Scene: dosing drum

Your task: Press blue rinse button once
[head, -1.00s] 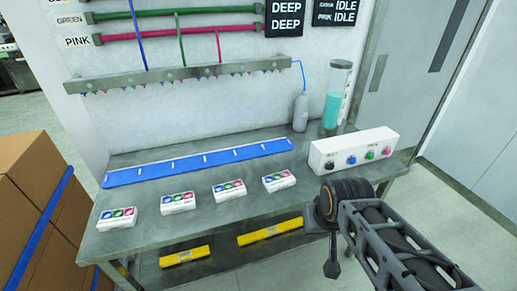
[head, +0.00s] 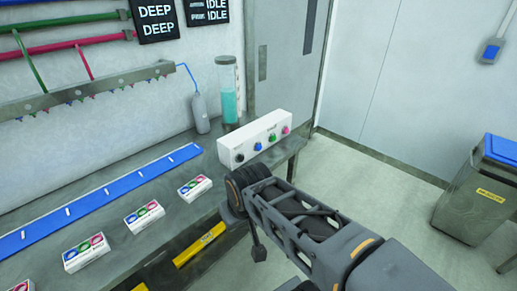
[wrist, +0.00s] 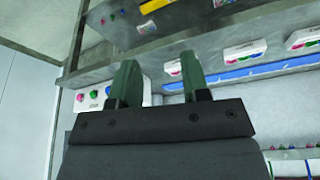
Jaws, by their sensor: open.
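A white control box (head: 262,139) stands at the right end of the bench. Its front has a black knob (head: 239,157), a blue button (head: 257,146), a green button (head: 272,138) and a pink button (head: 286,130). The labels are too small to read. My gripper (wrist: 157,68) is open and empty, with two dark green fingers. The wrist view looks inverted; the control box (wrist: 146,92) is partly hidden behind the left finger, with its pink and green buttons showing. My gripper appears apart from the box. In the head view my arm is in front of the bench.
The steel bench (head: 175,215) holds several small white button boxes (head: 144,217), a blue strip (head: 95,203), a grey bottle (head: 201,114) and a teal-filled cylinder (head: 228,95). A blue wall switch (head: 491,50) and a blue-lidded bin (head: 480,195) are at right. The floor between is clear.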

